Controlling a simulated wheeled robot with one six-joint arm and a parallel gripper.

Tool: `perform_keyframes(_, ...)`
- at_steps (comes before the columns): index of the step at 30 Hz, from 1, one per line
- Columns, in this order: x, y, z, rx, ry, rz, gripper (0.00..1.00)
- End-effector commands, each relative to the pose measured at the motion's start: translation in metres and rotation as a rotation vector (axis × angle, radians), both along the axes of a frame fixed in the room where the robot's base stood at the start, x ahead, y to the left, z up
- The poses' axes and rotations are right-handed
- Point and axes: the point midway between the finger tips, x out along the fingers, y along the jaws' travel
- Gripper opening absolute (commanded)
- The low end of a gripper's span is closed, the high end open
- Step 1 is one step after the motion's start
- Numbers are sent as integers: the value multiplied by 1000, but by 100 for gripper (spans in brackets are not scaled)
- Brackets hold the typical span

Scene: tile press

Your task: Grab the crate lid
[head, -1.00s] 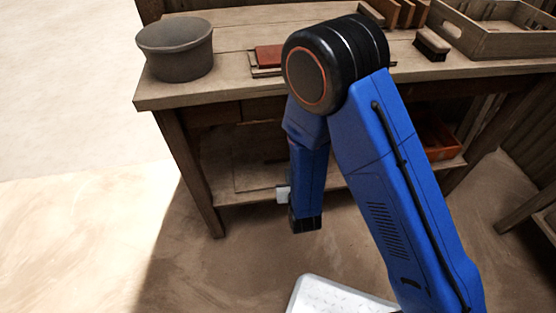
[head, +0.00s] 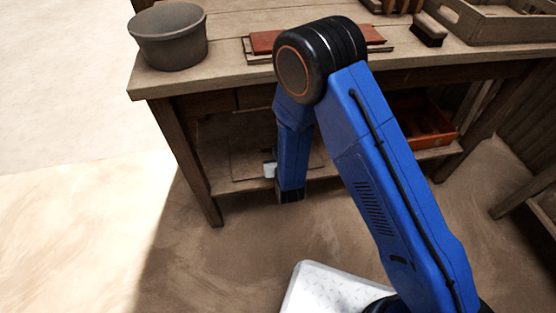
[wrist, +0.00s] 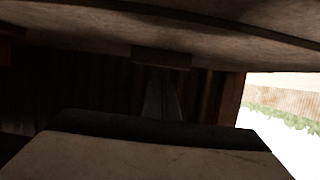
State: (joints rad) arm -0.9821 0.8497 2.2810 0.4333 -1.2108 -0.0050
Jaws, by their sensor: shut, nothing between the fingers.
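A flat brown wooden panel (head: 246,163) shows on the lower shelf of the workbench in the head view, partly behind my arm. I cannot tell for sure that it is the crate lid. My gripper shows in the wrist view as a narrow grey shape (wrist: 162,98) beyond a broad dark bar, shut and empty. In the head view my arm reaches down in front of the lower shelf and hides the fingers. A small dark block (wrist: 160,58) sits just past the fingers in the wrist view, under a wooden surface. I see no clear contact.
The workbench (head: 225,75) carries a grey tub (head: 168,40), a red-brown tile (head: 262,42) on a board, a brush (head: 428,32) and a wooden tray (head: 490,30). An orange bin (head: 420,125) stands on the lower shelf at right. The floor at left is clear.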

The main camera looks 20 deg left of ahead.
Motion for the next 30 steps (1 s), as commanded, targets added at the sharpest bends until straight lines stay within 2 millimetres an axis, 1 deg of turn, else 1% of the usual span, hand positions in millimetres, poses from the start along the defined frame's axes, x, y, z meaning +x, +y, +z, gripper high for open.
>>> perform_keyframes(1,8,4,0,1,-2,-2,0)
perform_keyframes(3,17,9,0,2,0,-3,0)
perform_keyframes(5,21,12,-1,1,0,-1,0)
perform_keyframes(7,19,11,-9,-1,2,-1,0)
perform_keyframes(12,19,11,-16,-2,1,-1,0)
perform_keyframes(24,17,9,-22,-8,9,-1,0)
perform_keyframes(30,6,2,-23,-12,12,0,0)
